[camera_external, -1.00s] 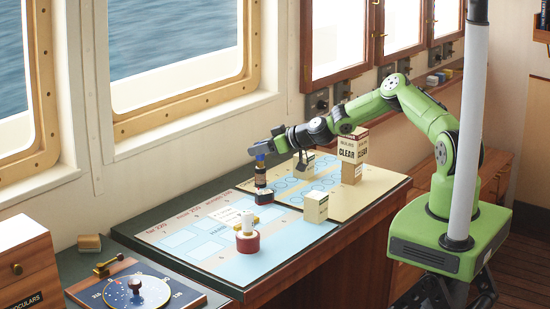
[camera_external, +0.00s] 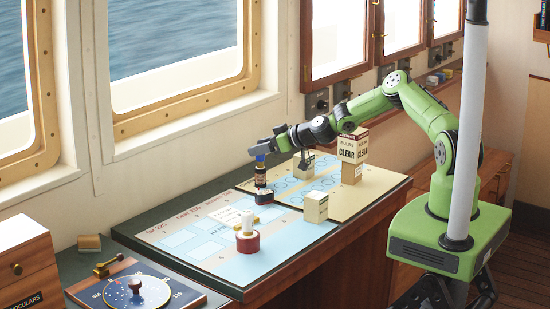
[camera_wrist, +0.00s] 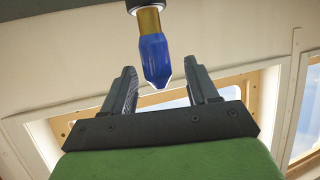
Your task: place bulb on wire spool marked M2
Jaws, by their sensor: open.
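The bulb (camera_wrist: 156,48), blue and pointed with a brass collar, stands between my gripper's fingers (camera_wrist: 159,68) in the wrist view, with gaps at both sides. A black part meets its collar. In the outside view my gripper (camera_external: 268,147) is open at the blue top of an upright dark-and-tan stack (camera_external: 261,180) with a dark and red foot on the blue mat. A red spool (camera_external: 247,243) with a pale top stands nearer the camera. I cannot read M2 on either.
A cream box (camera_external: 316,207) stands right of the stack. A box marked CLEAR (camera_external: 349,150) on a brown block and a grey-beige block (camera_external: 303,166) stand farther back. The blue mat (camera_external: 195,258) has bare room at its near side. A compass panel (camera_external: 135,292) is at lower left.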

